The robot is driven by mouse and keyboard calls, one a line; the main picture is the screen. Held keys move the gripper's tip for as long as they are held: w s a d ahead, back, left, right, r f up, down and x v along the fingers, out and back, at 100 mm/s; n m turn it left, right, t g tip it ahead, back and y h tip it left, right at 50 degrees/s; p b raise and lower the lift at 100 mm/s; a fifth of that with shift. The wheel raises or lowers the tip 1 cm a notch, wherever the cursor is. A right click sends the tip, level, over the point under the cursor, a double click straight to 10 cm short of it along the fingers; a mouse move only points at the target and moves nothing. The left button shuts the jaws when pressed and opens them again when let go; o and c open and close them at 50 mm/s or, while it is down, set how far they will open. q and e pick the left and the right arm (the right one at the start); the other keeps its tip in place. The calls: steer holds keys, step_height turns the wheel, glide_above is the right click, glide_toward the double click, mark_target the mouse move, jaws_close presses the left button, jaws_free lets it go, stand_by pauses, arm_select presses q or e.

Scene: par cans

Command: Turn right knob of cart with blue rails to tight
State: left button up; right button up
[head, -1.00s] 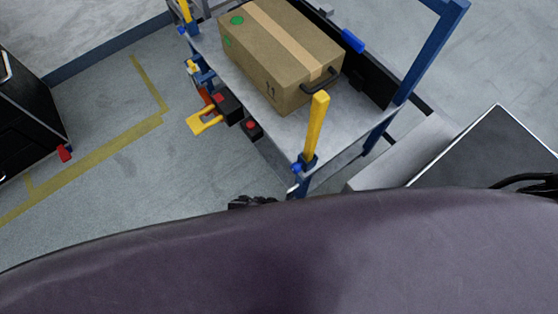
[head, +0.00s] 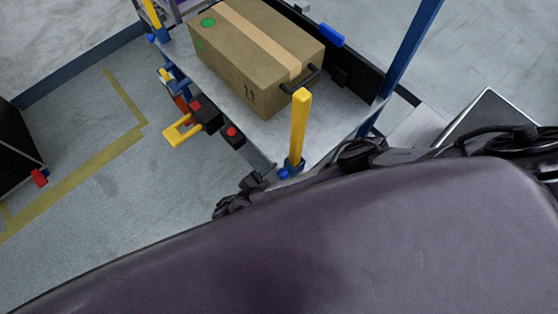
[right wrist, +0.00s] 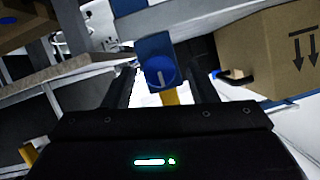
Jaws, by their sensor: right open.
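The cart (head: 255,135) with blue rails (head: 408,55) stands ahead in the head view. Its right knob (head: 284,173) is blue and sits at the foot of the near yellow post (head: 300,130). In the right wrist view the knob (right wrist: 161,72) faces me, with a white mark on it. My right gripper (head: 264,176) is open, just left of the knob in the head view. In the right wrist view its two dark fingers stand to either side of the knob. I cannot tell whether they touch it. My left gripper is not in view.
A cardboard box (head: 245,55) with a black handle lies on the cart's deck. Red and black parts and a yellow bracket (head: 183,130) stick out from the cart's left side. A black cabinet (head: 15,150) stands at the far left. The floor between is clear.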

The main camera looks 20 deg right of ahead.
steer(key=shift+w+d, duration=0.1)
steer(key=shift+d, duration=0.15)
steer(key=c, duration=1)
steer(key=shift+s+f+m+t+p, duration=0.1)
steer(key=shift+m+t+p, duration=0.2)
steer(key=shift+m+t, duration=0.7)
steer(key=shift+s+f+m+t+p, duration=0.1)
steer(key=shift+m+t+p, duration=0.35)
steer(key=shift+m, duration=0.85)
